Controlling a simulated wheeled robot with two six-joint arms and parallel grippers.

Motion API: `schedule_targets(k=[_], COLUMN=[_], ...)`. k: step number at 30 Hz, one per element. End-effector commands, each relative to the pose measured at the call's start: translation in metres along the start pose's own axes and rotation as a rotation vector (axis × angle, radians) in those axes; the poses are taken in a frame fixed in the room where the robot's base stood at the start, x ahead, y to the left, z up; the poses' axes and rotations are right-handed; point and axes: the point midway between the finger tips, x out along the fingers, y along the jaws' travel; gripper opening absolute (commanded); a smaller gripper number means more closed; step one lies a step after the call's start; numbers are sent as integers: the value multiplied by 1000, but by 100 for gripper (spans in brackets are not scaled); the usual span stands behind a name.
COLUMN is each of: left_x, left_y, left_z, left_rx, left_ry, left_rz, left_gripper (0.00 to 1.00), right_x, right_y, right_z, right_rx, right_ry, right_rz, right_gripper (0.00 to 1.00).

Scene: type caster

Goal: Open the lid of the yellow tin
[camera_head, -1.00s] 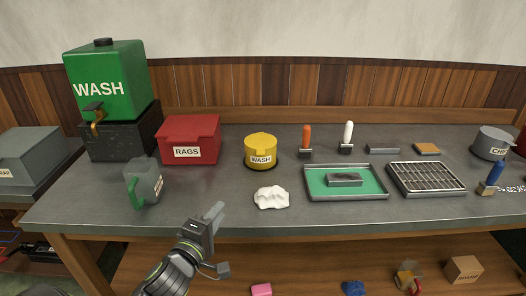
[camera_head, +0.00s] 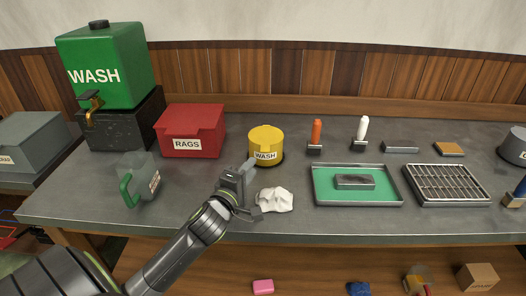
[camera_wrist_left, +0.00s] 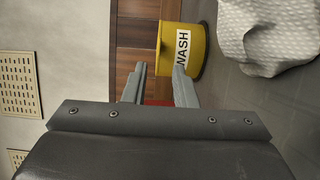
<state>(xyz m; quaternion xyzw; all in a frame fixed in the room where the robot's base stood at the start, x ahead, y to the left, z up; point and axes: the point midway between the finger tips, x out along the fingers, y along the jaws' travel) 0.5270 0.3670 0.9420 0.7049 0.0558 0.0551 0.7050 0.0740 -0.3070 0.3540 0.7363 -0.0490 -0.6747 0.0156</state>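The yellow tin (camera_head: 266,137), labelled WASH, stands upright on the workbench beside the red box. Its lid looks shut in the head view. It also shows on its side in the left wrist view (camera_wrist_left: 195,72), beyond my fingertips. My left gripper (camera_head: 254,187) is over the front of the bench, just in front of the tin and left of the white crumpled cloth. Its fingers (camera_wrist_left: 160,82) are apart with nothing between them, and they do not appear to touch the tin. My right gripper is not in view.
The crumpled cloth (camera_head: 274,200) lies close by my left gripper. A red RAGS box (camera_head: 190,125) and a grey jug with green handle (camera_head: 143,180) are to the left. A green-lined tray (camera_head: 330,199) and a rack (camera_head: 450,203) are to the right.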

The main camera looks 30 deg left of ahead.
Motion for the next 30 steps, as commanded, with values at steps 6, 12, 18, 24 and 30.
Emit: schedule_targets(k=[6,12,18,24,30], left_x=[44,72,84,86,86], left_y=[1,0,0,0,0], left_z=[0,0,0,0,0], left_rx=[-1,1,0,0,0], left_ry=[0,0,-1,-1,-1], left_rz=[0,-1,-1,-1,-1], left_gripper=[25,25,25,25,13], right_x=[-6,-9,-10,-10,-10], right_y=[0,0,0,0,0], right_z=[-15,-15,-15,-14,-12], right_rx=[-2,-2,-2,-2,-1], right_ry=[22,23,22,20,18], right_rz=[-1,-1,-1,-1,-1], right_gripper=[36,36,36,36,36])
